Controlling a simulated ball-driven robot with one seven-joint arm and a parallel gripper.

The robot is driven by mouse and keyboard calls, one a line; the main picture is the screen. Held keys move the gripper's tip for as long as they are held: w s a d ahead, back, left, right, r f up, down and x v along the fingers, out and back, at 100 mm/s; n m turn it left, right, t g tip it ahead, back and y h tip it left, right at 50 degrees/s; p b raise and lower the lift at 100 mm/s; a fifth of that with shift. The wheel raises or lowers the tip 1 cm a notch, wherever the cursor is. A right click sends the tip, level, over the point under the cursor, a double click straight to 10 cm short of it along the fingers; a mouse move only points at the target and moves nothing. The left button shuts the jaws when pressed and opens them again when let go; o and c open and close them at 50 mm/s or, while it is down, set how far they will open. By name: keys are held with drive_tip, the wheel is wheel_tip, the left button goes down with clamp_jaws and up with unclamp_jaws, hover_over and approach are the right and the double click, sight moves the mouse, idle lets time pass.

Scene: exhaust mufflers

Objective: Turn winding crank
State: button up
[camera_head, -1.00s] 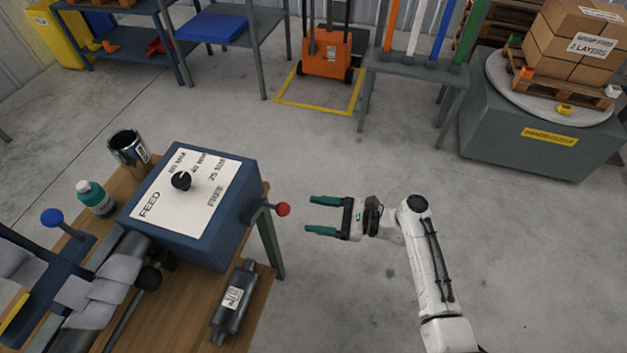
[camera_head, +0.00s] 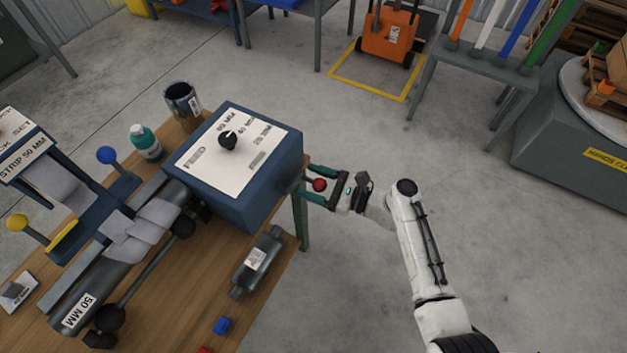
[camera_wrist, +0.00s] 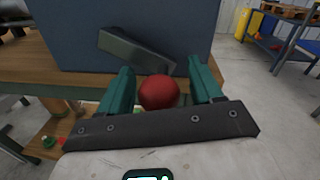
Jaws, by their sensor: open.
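The winding crank has a red ball knob (camera_head: 320,184) on the right side of the blue feed box (camera_head: 262,190). My gripper (camera_head: 312,184) is at the crank, with its green fingers apart on either side of the knob. In the wrist view the red knob (camera_wrist: 158,93) sits between the two open fingers (camera_wrist: 160,85), closer to the left finger's side of centre is hard to tell. A grey crank arm (camera_wrist: 137,50) slants behind the knob, in front of the box's blue side. I cannot tell whether either finger touches the knob.
The wooden bench (camera_head: 180,290) carries a grey muffler (camera_head: 257,262), a teal bottle (camera_head: 146,143), a metal can (camera_head: 183,104) and rollers. A blue-knobbed lever (camera_head: 107,155) and a yellow-knobbed lever (camera_head: 17,222) stand left. Floor right of the bench is clear.

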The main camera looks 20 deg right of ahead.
drive_tip(key=shift+c, duration=0.5)
clamp_jaws()
